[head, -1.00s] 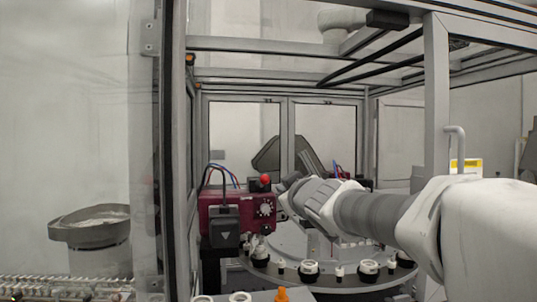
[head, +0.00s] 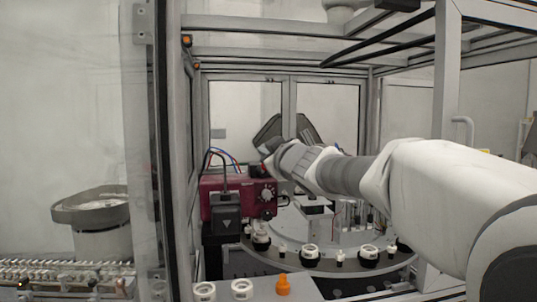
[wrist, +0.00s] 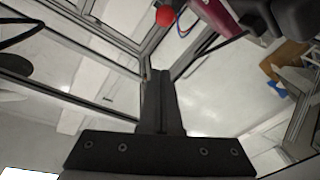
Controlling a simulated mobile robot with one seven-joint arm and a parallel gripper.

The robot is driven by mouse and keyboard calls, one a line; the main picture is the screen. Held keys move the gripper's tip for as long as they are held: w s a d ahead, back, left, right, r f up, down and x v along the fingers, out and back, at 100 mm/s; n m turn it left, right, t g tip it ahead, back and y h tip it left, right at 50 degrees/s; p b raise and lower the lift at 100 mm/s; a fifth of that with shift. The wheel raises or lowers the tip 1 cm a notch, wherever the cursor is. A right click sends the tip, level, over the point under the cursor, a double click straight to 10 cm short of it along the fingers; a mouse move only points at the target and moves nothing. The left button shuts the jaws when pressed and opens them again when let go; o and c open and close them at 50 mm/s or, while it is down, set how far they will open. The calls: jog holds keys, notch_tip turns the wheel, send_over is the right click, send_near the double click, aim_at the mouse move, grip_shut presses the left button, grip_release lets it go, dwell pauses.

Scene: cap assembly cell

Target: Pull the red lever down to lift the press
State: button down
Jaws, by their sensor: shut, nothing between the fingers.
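The lever's round red knob (wrist: 165,15) shows at the top edge of the wrist view, beside a crimson machine body (wrist: 222,14). In the head view this crimson machine (head: 212,184) stands at centre left, with a dial on its front. There the knob is mostly or wholly hidden behind the end of my arm. My gripper (wrist: 160,74) is shut and empty, its dark fingers together in the wrist view. The knob lies beyond the fingertips in that picture, with a visible gap. I cannot tell whether the press is up or down.
A round table (head: 330,268) carries several white-and-black parts below my arm. An orange piece (head: 283,285) and white rings stand in front. Grey frame posts (head: 447,85) rise at right and left. A feeder bowl (head: 92,207) stands at the left.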

jog(key=p+x, duration=0.1)
jog(key=x, duration=0.8)
jog(key=shift+s+d+f+b, duration=0.2)
jog(key=shift+d+f+b, duration=0.05)
jog(key=shift+d+f, duration=0.25)
jog(key=shift+s+d+f+b, duration=0.25)
jog(key=shift+d+f, duration=0.15)
jog(key=shift+f, duration=0.2)
jog(key=shift+s+d+f+b, duration=0.15)
jog(key=shift+d+f+b, duration=0.1)
jog(key=shift+d+f, duration=0.25)
jog(key=shift+a, duration=0.1)
jog(key=shift+f+b, duration=0.2)
jog(key=shift+b, duration=0.15)
jog(key=shift+s+f+b, duration=0.1)
jog(key=shift+b, duration=0.75)
jog(key=shift+f+t+b, duration=0.1)
jog(key=shift+t+b, duration=0.2)
jog(key=shift+b, duration=0.25)
